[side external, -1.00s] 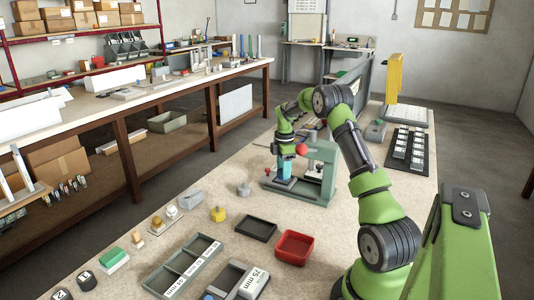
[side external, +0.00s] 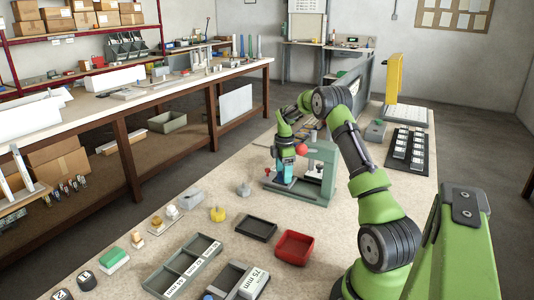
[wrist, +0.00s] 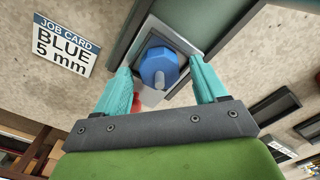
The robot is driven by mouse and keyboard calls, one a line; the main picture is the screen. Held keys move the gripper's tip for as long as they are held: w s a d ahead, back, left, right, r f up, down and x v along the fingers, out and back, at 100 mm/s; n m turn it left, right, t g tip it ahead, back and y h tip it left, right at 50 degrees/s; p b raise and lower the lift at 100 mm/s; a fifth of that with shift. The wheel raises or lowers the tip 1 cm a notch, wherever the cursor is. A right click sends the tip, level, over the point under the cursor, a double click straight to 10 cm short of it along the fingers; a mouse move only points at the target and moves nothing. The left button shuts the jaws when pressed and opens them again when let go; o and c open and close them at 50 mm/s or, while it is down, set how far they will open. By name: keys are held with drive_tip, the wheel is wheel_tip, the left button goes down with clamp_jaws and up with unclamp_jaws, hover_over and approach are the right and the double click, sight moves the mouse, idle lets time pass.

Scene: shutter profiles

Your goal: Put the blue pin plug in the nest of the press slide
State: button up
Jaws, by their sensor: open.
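The blue pin plug (wrist: 158,68) is a faceted blue block with a pale pin on its face, seen end-on in the wrist view. It lies within the light grey nest of the press slide (wrist: 152,98); whether it is fully seated I cannot tell. My gripper (wrist: 161,66) is open, with one teal finger on each side of the plug. Small gaps seem to show between fingers and plug. In the side view my gripper (side external: 284,174) is low at the green press (side external: 318,172), and the plug cannot be made out clearly.
A job card (wrist: 62,45) reads BLUE 5 mm. The press has red knobs (side external: 301,149) close to my gripper. A black tray (side external: 256,228), a red tray (side external: 295,247) and a grey divided tray (side external: 182,267) stand in front. A yellow part (side external: 217,214) stands on the bench.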

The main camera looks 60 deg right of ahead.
wheel_tip(320, 180, up, 12)
drive_tip(key=w+a+r+m+t, duration=0.1)
drive_tip(key=w+a+r+m, duration=0.1)
drive_tip(key=a+r, duration=0.65)
drive_tip(key=s+a+r+m+t, duration=0.1)
drive_tip(key=a+r+m, duration=0.1)
drive_tip(key=a, duration=0.6)
drive_tip(key=s+a+r+m+t, duration=0.1)
drive_tip(key=s+a+m+t, duration=0.1)
drive_tip(key=a, duration=0.6)
drive_tip(key=s+a+f+m+t+y, duration=0.2)
drive_tip(key=s+a+m, duration=0.5)
drive_tip(key=s+a, duration=0.6)
drive_tip(key=a+t, duration=0.1)
drive_tip(key=a, duration=0.2)
drive_tip(key=shift+s+a+f, duration=0.2)
drive_tip(key=shift+a+f, duration=0.15)
drive_tip(key=shift+a, duration=0.05)
